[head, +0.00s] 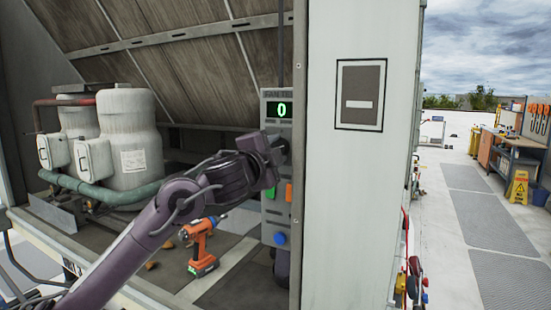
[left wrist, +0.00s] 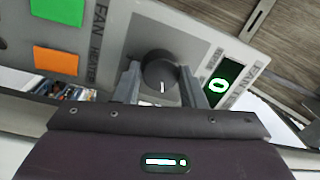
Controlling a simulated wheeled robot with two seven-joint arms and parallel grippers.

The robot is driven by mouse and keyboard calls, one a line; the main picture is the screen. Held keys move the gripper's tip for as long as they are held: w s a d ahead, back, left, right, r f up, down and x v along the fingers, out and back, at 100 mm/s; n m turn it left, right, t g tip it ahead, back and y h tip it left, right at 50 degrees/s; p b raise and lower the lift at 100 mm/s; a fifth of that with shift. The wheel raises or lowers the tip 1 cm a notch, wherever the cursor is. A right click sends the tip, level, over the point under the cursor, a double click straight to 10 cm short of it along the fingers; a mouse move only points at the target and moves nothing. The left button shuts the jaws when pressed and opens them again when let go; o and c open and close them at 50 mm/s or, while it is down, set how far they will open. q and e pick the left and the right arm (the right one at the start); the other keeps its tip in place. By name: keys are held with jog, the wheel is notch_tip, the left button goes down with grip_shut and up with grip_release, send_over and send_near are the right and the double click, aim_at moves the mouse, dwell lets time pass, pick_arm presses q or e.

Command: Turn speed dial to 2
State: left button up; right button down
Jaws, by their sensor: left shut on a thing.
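The fan test panel (head: 272,222) is a grey upright box beside the white cabinet wall. Its small display (head: 281,110) reads a green 0, and the same display shows in the left wrist view (left wrist: 219,85). The speed dial (left wrist: 160,68) is a dark round knob with a white mark, in the left wrist view. My left gripper (left wrist: 160,85) has one finger on each side of the dial and is shut on it. In the head view my left gripper (head: 277,150) hides the dial. My right gripper is not in view.
Below the dial the panel has an orange button (head: 289,192), a green button (head: 270,192) and a blue knob (head: 280,238). An orange cordless drill (head: 200,245) stands on the cooler floor under my left arm. White compressors (head: 130,140) stand at the left.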

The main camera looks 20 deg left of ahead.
pick_arm(q)
jog(key=m+h+b, duration=0.1)
jog(key=m+b, duration=0.2)
jog(key=m, duration=0.8)
jog(key=shift+a+f, duration=0.1)
jog(key=shift+m, duration=0.5)
jog(key=o, duration=0.7)
